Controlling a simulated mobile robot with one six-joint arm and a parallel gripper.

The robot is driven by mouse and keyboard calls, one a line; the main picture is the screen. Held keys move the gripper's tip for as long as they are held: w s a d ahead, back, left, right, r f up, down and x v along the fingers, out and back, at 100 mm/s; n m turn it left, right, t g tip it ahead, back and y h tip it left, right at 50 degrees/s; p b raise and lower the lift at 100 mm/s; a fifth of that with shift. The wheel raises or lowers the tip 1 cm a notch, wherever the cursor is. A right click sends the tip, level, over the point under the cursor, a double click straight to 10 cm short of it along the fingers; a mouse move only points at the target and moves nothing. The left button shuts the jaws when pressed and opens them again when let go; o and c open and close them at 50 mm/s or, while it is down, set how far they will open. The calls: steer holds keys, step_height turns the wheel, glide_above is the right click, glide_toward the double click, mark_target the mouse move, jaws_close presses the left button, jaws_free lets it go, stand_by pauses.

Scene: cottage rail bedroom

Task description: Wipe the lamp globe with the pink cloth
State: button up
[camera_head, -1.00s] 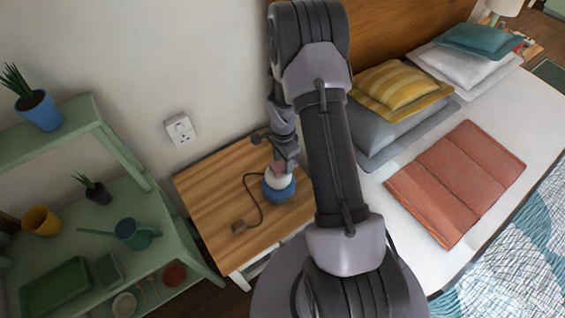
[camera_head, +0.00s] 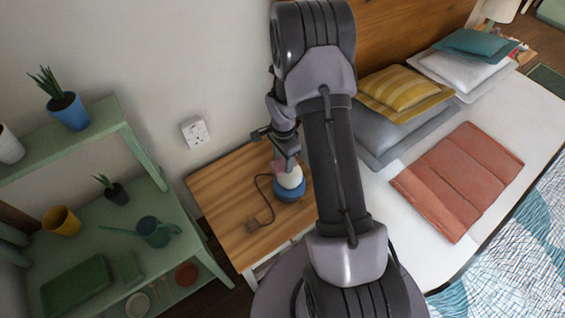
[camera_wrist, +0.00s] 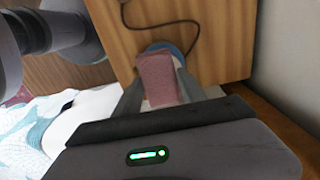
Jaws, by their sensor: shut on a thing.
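The lamp stands on the wooden bedside table (camera_head: 222,205). It has a white globe (camera_head: 291,178) and a blue base (camera_head: 290,191); the blue base also shows in the wrist view (camera_wrist: 176,47). My gripper (camera_head: 284,160) is at the lamp, just above the globe's upper left side. It is shut on the pink cloth (camera_wrist: 158,78), which hangs between the two fingers in the wrist view. In the head view a small bit of the cloth (camera_head: 277,166) shows beside the globe. The cloth hides most of the globe in the wrist view, so contact is hard to tell.
A wall socket (camera_head: 195,132) is behind. A green shelf (camera_head: 150,240) with plants and a watering can (camera_head: 158,231) stands left. The bed (camera_head: 395,205) is right.

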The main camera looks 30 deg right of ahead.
steer(key=shift+r+p, duration=0.85)
steer(key=shift+r, duration=0.8)
